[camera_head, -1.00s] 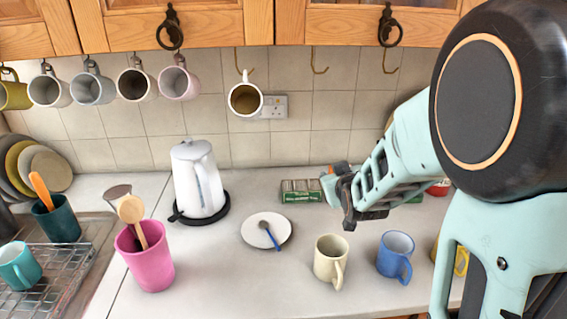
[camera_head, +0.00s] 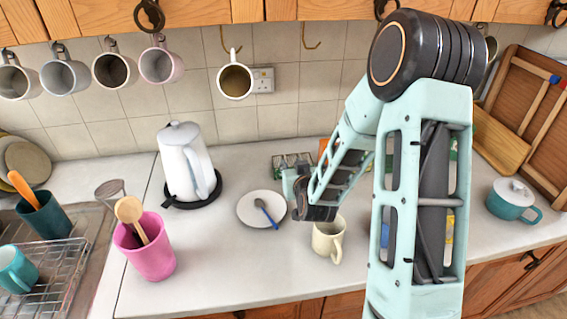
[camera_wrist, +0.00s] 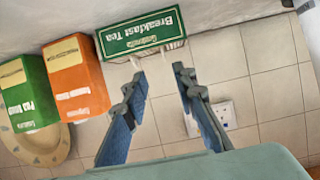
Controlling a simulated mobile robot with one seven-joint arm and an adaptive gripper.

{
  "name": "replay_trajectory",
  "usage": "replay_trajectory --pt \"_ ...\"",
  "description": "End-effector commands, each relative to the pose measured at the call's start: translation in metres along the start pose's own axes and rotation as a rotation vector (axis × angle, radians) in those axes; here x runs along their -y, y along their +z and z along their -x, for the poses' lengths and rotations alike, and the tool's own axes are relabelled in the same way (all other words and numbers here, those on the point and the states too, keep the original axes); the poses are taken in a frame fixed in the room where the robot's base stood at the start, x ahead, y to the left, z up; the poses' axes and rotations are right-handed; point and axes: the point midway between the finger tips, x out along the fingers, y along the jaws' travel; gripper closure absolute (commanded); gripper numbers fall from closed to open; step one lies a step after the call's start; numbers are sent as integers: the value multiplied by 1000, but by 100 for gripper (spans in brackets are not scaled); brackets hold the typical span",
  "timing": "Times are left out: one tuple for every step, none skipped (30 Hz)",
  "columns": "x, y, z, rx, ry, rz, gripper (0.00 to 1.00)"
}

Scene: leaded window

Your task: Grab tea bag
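A green box labelled Breakfast Tea (camera_wrist: 142,32) shows upside down at the top of the wrist view. In the head view the tea box (camera_head: 288,160) stands on the counter near the back wall, partly covered by my gripper (camera_head: 294,178). In the wrist view my gripper (camera_wrist: 160,80) is open, with nothing between its two blue fingers. The fingertips point at the box and look close to its lower edge. Thin white bits show by the box and the fingers; I cannot tell whether they are tea bag tags. No whole tea bag is clearly visible.
An orange box (camera_wrist: 76,80) and a green box (camera_wrist: 28,100) stand beside the tea box. A white saucer with a spoon (camera_head: 248,220), a cream mug (camera_head: 324,240) and a white kettle (camera_head: 184,160) stand nearby. Mugs hang above.

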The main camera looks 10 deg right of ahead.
Motion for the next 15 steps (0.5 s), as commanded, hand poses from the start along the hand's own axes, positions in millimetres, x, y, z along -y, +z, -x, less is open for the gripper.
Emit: replay_trajectory --pt "0 -1 -6 1 -1 -1 75" --pt "0 0 -9 1 -1 -1 75" --pt "0 0 -12 1 0 0 75" --pt "0 -1 -14 0 0 1 75" --pt "0 -1 -16 0 0 1 75" --pt "0 0 -17 0 0 1 75" --pt "0 0 -18 0 0 1 75" --pt "1 0 -19 1 0 1 75" --pt "1 -1 -21 1 0 1 75" --pt "2 -1 -23 0 0 1 75" --pt "2 -2 -26 0 0 0 75" --pt "3 -2 -30 1 0 -1 75" --pt "4 -2 -33 1 0 -1 75" --pt "4 -3 -37 1 1 -1 75" --pt "5 -3 -42 1 1 0 75"
